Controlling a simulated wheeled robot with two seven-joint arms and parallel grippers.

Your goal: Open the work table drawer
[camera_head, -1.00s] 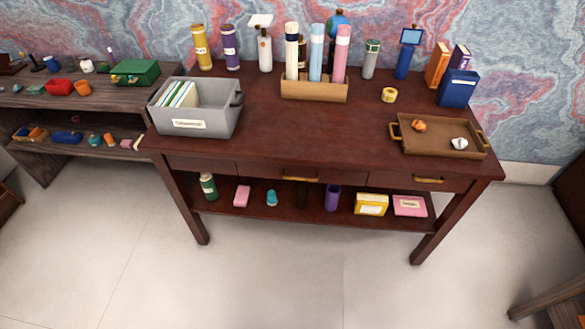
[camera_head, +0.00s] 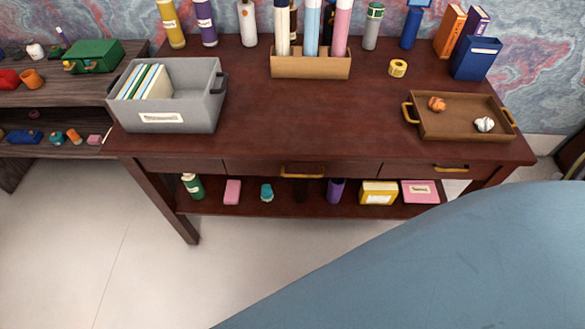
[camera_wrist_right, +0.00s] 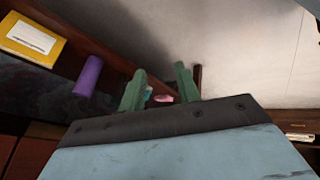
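The dark red-brown work table (camera_head: 300,110) fills the middle of the head view. Its front has a middle drawer (camera_head: 255,168) with a brass handle (camera_head: 302,171) and a right drawer (camera_head: 405,168) with a brass handle (camera_head: 452,168). A left front panel (camera_head: 180,166) shows no handle. The drawer fronts look closed and flush. My right gripper (camera_wrist_right: 160,90) shows in the right wrist view, its two green fingers apart, with nothing held between them. My blue right arm covers the lower right of the head view, and that gripper is not visible there. My left gripper is not in view.
The lower shelf holds a yellow box (camera_head: 378,193), a purple cylinder (camera_head: 336,190) and other small items. A grey bin (camera_head: 205,110) and a brown tray (camera_head: 440,128) stand on the tabletop. A darker side shelf (camera_head: 50,110) stands at left. The floor in front is clear.

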